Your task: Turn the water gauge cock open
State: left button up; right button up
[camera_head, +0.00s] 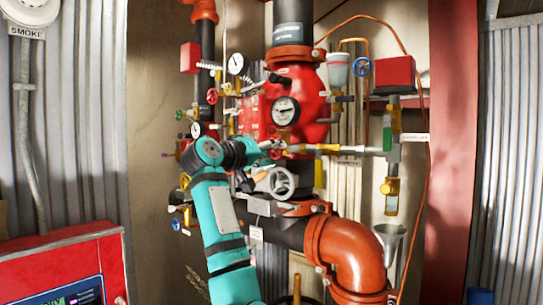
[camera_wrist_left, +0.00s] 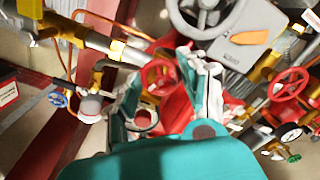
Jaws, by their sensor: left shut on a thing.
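My left gripper (camera_head: 268,149) reaches in front of the red valve body (camera_head: 297,88) at the inner end of a brass horizontal pipe (camera_head: 335,150). In the left wrist view, the fingers of my left gripper (camera_wrist_left: 166,92) stand on either side of a small red handwheel (camera_wrist_left: 158,77) on a brass fitting. The gripper is shut on this red handwheel; the exact contact is partly hidden by the fingers. I cannot tell from any label whether it is the water gauge cock. My right gripper is not in view.
A grey handwheel (camera_head: 279,183) sits just below my gripper. A large orange elbow pipe (camera_head: 345,250) and a funnel (camera_head: 390,236) are lower right. A red panel (camera_head: 65,270) stands front left.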

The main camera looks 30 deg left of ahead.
pick_arm(q)
jog(key=n, duration=0.3)
jog(key=shift+r+n, duration=0.1)
jog(key=shift+n, duration=0.3)
jog(key=shift+r+n, duration=0.1)
jog(key=shift+n, duration=1.8)
jog(key=o, duration=1.2)
jog(key=shift+s+a+f, duration=0.1)
jog(key=shift+s+a, duration=0.1)
jog(key=shift+s, duration=1.75)
jog(key=shift+s+a+f, duration=0.1)
jog(key=shift+s+a, duration=0.05)
jog(key=shift+s, duration=1.8)
